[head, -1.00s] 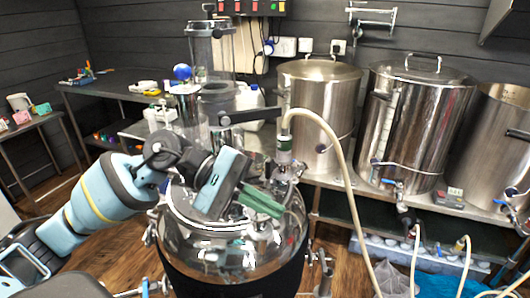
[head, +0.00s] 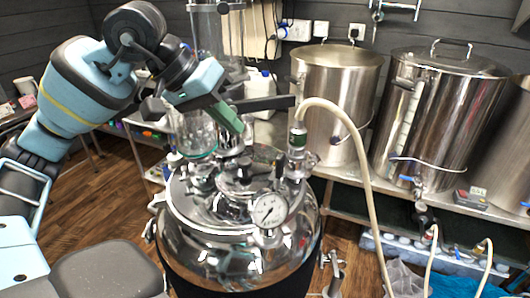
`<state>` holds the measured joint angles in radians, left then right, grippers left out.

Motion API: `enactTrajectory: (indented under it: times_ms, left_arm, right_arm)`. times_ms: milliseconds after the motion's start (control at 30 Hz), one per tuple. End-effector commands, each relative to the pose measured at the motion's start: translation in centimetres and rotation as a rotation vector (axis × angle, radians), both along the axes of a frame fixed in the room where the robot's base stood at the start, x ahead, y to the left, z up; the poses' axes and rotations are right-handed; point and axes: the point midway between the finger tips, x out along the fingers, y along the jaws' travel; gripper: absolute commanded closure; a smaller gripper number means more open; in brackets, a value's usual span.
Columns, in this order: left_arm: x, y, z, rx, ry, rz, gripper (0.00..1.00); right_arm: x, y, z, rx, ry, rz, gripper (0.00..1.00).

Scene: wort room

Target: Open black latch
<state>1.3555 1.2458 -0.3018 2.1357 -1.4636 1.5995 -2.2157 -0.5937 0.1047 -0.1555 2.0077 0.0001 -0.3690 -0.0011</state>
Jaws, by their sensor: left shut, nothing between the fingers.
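My left gripper (head: 238,127) has a light blue body and green fingers. It is shut and empty, pointing down and right above the shiny steel vessel (head: 240,262). A black bar (head: 268,103) extends right from just behind the gripper, its left end partly covered. I cannot tell for sure whether this bar is the black latch. The vessel's lid carries several steel fittings and a round white gauge (head: 268,211). Dark clamp parts (head: 240,170) sit on the lid below my fingers, apart from them. My right gripper is not in view.
A cream hose (head: 352,150) arches from a fitting right of the lid. A glass cylinder (head: 197,133) stands behind the gripper. Large steel pots (head: 330,92) stand on the bench at the right. Wooden floor (head: 95,210) shows at the left.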

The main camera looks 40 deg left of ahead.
Motion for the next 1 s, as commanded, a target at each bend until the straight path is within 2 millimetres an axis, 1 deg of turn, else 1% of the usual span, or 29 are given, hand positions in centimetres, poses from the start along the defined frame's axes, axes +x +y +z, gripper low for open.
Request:
enactTrajectory:
  times_ms: [133, 233, 700, 833, 1000]
  left_arm:
    - [0.1, -0.1, -0.2, -0.002, 0.002, -0.001, 1.0]
    - [0.4, -0.4, -0.8, -0.002, 0.004, -0.001, 1.0]
    - [3.9, -3.1, -6.6, -0.005, 0.003, -0.001, 1.0]
    - [4.5, -3.5, -7.5, -0.004, 0.002, -0.001, 1.0]
    - [4.8, -3.8, -8.0, -0.004, 0.002, -0.001, 1.0]
  right_arm:
    - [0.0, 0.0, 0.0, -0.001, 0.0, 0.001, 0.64]
    - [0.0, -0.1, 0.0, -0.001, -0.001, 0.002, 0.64]
    - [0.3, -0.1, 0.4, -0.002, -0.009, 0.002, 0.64]
    - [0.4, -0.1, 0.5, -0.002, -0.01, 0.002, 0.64]
    - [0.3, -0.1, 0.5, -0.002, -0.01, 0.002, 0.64]
